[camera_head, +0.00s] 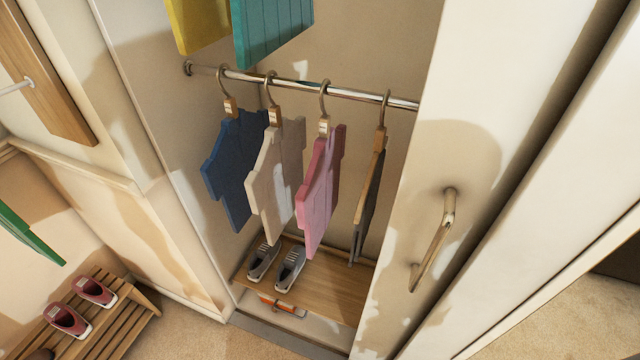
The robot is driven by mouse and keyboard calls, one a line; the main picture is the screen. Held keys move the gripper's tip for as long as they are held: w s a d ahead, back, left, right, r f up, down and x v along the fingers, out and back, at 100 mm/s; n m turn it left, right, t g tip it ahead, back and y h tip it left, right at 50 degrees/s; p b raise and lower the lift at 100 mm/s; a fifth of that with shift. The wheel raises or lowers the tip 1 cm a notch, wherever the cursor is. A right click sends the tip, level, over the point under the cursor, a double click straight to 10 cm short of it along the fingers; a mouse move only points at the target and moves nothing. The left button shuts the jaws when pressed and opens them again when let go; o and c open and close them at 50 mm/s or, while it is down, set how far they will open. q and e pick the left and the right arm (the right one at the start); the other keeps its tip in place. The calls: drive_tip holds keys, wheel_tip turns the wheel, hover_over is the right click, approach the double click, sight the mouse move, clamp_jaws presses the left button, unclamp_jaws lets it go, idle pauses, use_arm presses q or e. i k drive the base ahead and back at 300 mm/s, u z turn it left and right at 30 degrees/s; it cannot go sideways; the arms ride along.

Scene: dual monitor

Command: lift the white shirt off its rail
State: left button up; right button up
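The white shirt (268,192), cream-toned, hangs from a metal rail (301,87) inside an open wardrobe. Its hanger (273,115) hooks over the rail. It is the second garment from the left, between a blue shirt (230,172) and a pink shirt (318,200). Part of its far side is in shade. Neither of my grippers shows in the head view.
A dark garment (370,205) hangs at the right, near the wardrobe door (480,130) with its handle (435,240). Grey shoes (290,268) stand on a wooden shelf (335,285) below. Yellow and teal garments (270,30) hang above. A slatted rack (110,320) stands at lower left.

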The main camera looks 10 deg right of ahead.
sight(273, 184)
drive_tip(key=z, duration=2.65)
drive_tip(key=k, duration=0.75)
drive_tip(key=u, duration=1)
